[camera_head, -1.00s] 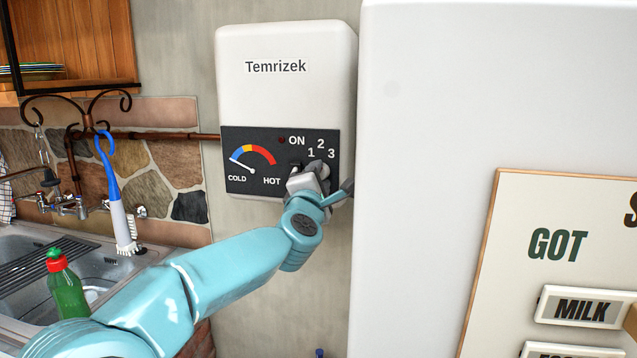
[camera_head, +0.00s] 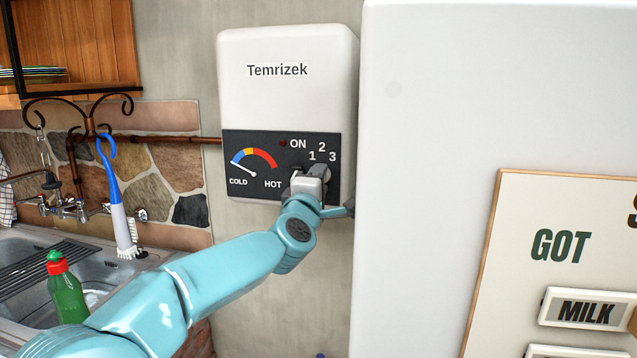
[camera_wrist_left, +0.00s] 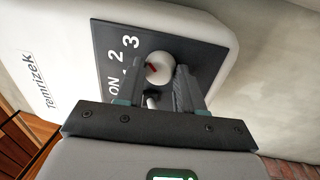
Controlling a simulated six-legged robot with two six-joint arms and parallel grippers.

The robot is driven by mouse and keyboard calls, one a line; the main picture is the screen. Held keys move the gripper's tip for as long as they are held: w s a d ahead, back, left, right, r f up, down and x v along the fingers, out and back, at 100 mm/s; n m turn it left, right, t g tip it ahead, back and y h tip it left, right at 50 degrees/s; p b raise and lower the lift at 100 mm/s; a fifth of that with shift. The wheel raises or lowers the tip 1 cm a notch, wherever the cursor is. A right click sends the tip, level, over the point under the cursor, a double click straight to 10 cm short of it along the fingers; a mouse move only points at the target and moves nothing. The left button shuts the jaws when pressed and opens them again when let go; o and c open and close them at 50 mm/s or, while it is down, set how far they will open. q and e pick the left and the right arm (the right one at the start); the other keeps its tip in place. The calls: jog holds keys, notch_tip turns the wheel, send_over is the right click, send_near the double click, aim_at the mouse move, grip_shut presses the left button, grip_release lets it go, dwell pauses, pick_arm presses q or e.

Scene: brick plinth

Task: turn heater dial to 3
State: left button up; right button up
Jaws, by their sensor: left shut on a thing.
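The white heater (camera_head: 288,95), labelled Temrizek, hangs on the wall with a dark panel (camera_head: 262,189) low on its front. The panel bears a COLD-HOT gauge, ON and the numbers 1, 2 and 3. My left gripper (camera_head: 312,174) is at the panel's lower right, under the numbers, and hides the dial in the head view. In the left wrist view the round white dial (camera_wrist_left: 159,68) with a red mark sits between my two fingers, which are shut on it. I cannot tell exactly which number the mark points to. My right gripper is out of view.
A large white cabinet or fridge side (camera_head: 430,120) stands close to the right of the heater. At the left are a sink (camera_head: 25,290), a green bottle (camera_head: 67,292) and a hanging blue-white brush (camera_head: 115,200). Bare wall lies below the heater.

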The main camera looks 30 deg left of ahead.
pick_arm(q)
jog(key=o, duration=0.7)
jog(key=shift+o, duration=0.2)
jog(key=b+v, duration=0.4)
jog(key=v, duration=1.2)
jog(key=shift+s+d, duration=0.1)
jog(key=shift+s, duration=0.05)
